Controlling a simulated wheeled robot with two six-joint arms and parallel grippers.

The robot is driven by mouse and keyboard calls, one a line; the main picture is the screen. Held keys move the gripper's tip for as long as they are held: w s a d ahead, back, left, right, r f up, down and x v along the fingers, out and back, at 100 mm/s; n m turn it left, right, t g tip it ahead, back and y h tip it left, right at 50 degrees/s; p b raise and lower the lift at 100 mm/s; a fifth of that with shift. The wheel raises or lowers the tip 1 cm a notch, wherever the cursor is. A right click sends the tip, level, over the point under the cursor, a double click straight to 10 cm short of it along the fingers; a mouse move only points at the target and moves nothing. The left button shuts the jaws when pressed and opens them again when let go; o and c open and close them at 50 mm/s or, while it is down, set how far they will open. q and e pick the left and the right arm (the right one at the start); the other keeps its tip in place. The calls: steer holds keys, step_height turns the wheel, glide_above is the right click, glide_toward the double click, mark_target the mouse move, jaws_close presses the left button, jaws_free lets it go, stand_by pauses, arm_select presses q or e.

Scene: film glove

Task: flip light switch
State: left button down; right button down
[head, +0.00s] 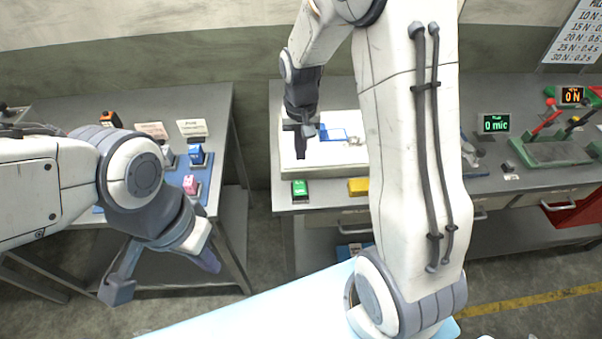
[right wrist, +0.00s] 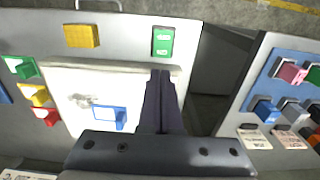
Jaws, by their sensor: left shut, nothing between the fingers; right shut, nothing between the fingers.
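A small green switch-like block (head: 299,190) sits at the front left edge of the middle bench; the right wrist view shows it as a green rectangle (right wrist: 163,41) with pale marks. I cannot tell which way it is set. Behind it lies a bright white panel (head: 290,158). My right gripper (head: 303,158) is shut and empty over the panel's front left part. In the right wrist view, its fingertips (right wrist: 160,73) point toward the green block, with a small visible gap. My left gripper (head: 208,261) is shut and empty at lower left, away from the middle bench.
A yellow block (head: 358,187) sits right of the green one. A blue-framed piece (head: 335,134) lies on the panel. The left bench holds coloured blocks, including a blue one (head: 196,155) and a pink one (head: 190,184). A gap separates the benches.

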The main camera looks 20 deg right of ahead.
mark_target(301, 183)
step_height(301, 183, down, 10)
steer(key=shift+r+p, duration=0.25)
steer(key=shift+p, duration=0.8)
steer(key=shift+f, duration=0.2)
steer(key=shift+f, duration=0.25)
steer(key=shift+s+a+r, duration=0.15)
steer(key=shift+s+r, duration=0.2)
steer(key=shift+s, duration=0.35)
